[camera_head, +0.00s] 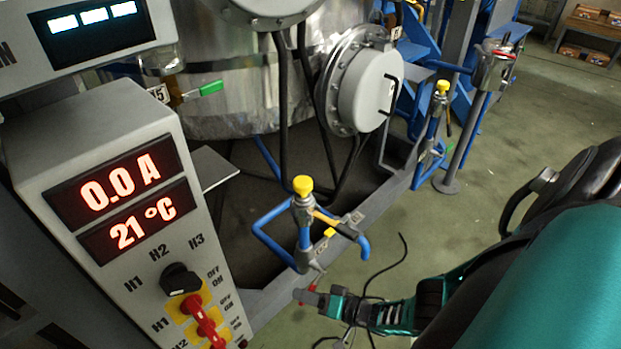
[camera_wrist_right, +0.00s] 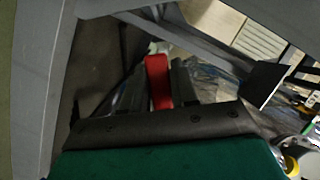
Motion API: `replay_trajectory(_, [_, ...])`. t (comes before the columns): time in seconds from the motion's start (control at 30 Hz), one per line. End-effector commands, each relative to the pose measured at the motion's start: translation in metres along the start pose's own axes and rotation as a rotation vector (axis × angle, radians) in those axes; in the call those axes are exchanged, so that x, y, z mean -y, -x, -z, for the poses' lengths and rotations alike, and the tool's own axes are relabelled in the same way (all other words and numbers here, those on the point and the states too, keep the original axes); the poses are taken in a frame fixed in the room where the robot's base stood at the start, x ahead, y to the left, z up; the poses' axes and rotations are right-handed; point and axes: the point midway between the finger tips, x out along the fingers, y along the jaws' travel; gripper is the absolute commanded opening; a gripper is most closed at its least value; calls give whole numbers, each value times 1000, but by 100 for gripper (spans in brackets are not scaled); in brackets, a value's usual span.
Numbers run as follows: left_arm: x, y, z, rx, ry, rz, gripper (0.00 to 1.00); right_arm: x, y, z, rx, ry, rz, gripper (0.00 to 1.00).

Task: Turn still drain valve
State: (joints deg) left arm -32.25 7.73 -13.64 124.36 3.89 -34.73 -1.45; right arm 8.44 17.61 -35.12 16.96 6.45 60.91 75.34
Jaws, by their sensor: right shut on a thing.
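The still drain valve's red handle (camera_head: 316,281) hangs at the bottom end of the blue pipework, low in the middle of the head view. My right gripper (camera_head: 312,296) reaches in from the right at that handle. In the right wrist view the red handle (camera_wrist_right: 158,82) stands upright between the two dark fingers, and the right gripper (camera_wrist_right: 157,95) is shut on it. The valve body is hidden in the wrist view. My left gripper is not in view.
Blue pipework with a yellow-capped valve (camera_head: 303,186) rises just above the gripper. A grey frame rail (camera_head: 378,196) runs behind it. A control panel (camera_head: 95,150) fills the left side. The large metal still (camera_head: 235,95) stands behind.

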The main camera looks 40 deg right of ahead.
Motion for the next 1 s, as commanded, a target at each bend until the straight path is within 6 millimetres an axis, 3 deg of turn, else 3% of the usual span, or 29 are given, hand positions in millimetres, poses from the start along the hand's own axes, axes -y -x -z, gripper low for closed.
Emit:
replay_trajectory(0.5, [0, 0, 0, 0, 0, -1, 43, 28, 6, 11, 2, -423, 175, 0])
replay_trajectory(1.0, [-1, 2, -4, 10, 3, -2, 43, 38, 9, 17, 4, -568, 237, 0])
